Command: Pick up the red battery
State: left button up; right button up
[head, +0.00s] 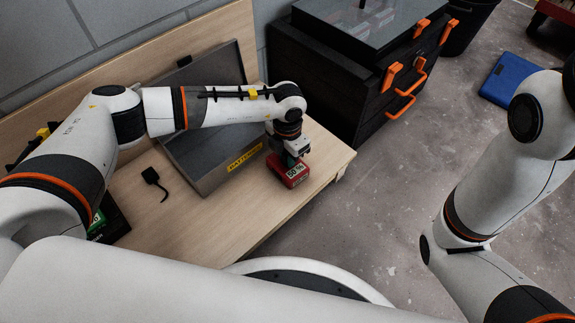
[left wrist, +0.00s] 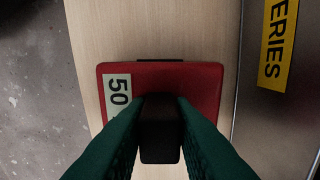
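The red battery (head: 287,170) sits near the front edge of the wooden bench, beside the grey battery case. It has a pale label reading 50 and a black raised part on top. My left gripper (head: 297,156) points down over it. In the left wrist view the battery (left wrist: 207,88) lies below my green fingers (left wrist: 163,99), which are on both sides of the black part (left wrist: 160,135). I see no clear gap there, but cannot tell whether they grip it. My right gripper is not in view; only part of my right arm shows.
The grey case (head: 205,182) with a yellow BATTERIES label (head: 245,157) stands close by the battery. A black connector with a cable (head: 151,176) lies on the bench (head: 215,232). A black toolbox (head: 310,85) with orange latches stands behind. A blue case (head: 508,80) is on the floor.

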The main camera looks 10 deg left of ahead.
pick_arm(q)
grip_shut()
dwell(1.1)
